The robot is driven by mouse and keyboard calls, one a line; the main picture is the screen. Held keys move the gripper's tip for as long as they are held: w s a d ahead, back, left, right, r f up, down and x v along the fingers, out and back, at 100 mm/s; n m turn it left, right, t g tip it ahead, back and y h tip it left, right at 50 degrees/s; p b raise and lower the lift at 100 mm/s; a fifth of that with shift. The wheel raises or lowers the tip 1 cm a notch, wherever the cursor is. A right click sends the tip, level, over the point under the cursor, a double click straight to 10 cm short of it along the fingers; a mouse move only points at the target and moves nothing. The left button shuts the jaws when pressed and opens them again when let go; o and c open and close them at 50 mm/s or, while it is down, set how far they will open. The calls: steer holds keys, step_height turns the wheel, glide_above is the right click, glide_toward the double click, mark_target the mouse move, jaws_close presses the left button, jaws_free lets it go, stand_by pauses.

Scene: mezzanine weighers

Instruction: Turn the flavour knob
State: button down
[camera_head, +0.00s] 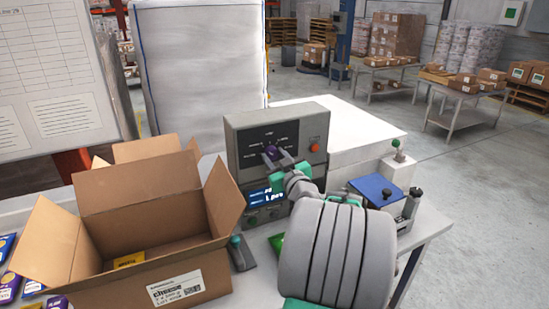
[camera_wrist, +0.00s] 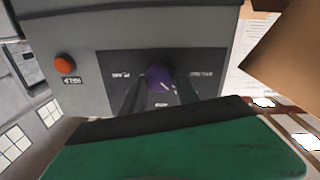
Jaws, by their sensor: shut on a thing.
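The flavour knob (camera_head: 271,154) is small, round and purple, on the dark panel of a grey control box (camera_head: 236,138). In the wrist view the knob (camera_wrist: 159,78) shows a pale pointer mark, and printed labels surround it. My gripper (camera_wrist: 160,95) has its two dark fingers on either side of the knob, shut on it. In the head view my gripper (camera_head: 273,160) reaches the panel from the front right and partly hides the knob and labels. I cannot read exactly which label the pointer faces.
A red-orange button (camera_head: 315,147) sits right of the knob on the box. A lit blue display (camera_head: 259,195) is below. An open cardboard box (camera_head: 150,255) stands to the left. A blue plate (camera_head: 374,187) lies to the right on the bench.

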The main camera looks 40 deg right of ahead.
steer(key=shift+m, duration=0.3)
steer(key=m+b, duration=0.2)
steer(key=m, duration=0.1)
steer(key=m+b, duration=0.1)
steer(key=m, duration=0.3)
steer(key=shift+m, duration=0.4)
steer(key=m, duration=0.5)
steer(key=shift+d+r+y, duration=0.1)
steer(key=shift+y, duration=0.3)
steer(key=shift+m+p, duration=0.8)
steer(key=shift+m, duration=1.1)
steer(key=c, duration=0.9)
jaws_free()
